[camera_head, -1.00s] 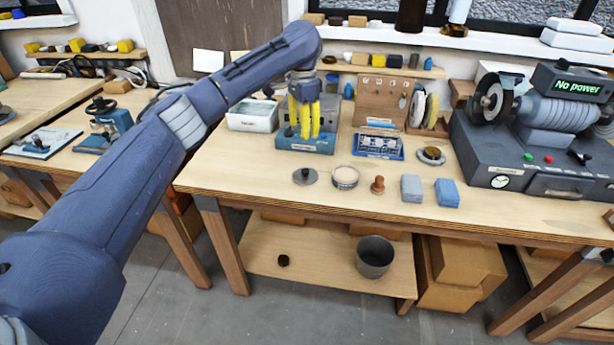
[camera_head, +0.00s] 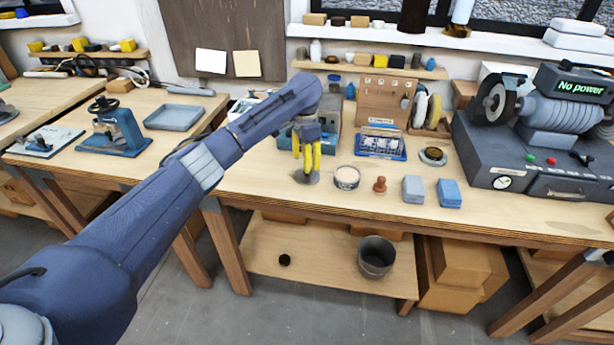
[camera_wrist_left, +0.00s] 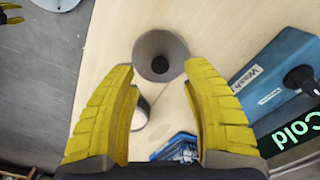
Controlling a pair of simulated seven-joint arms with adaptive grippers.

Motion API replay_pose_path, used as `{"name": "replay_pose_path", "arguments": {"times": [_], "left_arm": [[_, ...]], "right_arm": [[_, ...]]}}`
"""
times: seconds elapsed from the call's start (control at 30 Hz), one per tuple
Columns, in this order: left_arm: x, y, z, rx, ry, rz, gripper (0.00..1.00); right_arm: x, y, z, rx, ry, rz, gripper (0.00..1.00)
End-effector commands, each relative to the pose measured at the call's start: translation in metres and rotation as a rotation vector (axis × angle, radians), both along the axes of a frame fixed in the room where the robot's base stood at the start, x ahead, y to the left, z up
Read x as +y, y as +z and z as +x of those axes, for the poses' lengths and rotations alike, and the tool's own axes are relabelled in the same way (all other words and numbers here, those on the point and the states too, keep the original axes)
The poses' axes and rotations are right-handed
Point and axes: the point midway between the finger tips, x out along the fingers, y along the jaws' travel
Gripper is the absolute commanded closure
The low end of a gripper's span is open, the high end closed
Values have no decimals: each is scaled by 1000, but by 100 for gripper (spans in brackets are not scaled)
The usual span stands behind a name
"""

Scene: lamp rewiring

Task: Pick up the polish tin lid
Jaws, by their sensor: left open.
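The polish tin lid (camera_head: 304,180) is a grey disc with a dark knob, lying on the bench and partly covered by my fingers in the head view. In the left wrist view the lid (camera_wrist_left: 148,45) lies between and just beyond the fingertips. My left gripper (camera_head: 307,172) is open and empty above it, its yellow fingers pointing down. It also shows in the left wrist view (camera_wrist_left: 160,68), with the fingers on either side of the lid. The open polish tin (camera_head: 346,177) stands to the right of the lid. Yellow fingers, seemingly my right gripper (camera_wrist_left: 10,13), show at the wrist view's corner.
A blue box marked "Wash" (camera_wrist_left: 270,75) is right of the fingers in the wrist view. Bare bench lies left of the lid.

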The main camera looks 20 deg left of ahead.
Motion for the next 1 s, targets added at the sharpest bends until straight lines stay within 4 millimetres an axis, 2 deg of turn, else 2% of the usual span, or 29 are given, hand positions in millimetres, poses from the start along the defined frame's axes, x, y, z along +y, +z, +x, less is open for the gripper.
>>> {"name": "replay_pose_path", "arguments": {"times": [0.2,0.4,0.73,0.77,1.0], "left_arm": [[-3,-27,1,3,1,-1,52],[-3,-45,2,1,1,0,52],[-2,-50,2,1,0,0,52],[-2,-50,2,1,0,0,50],[-2,-50,2,1,0,0,78]], "right_arm": [[2,0,0,1,-1,2,56],[2,0,0,1,-1,2,56],[0,0,0,0,0,0,56],[-1,0,0,0,0,-1,56],[-3,0,0,0,1,-3,56]]}}
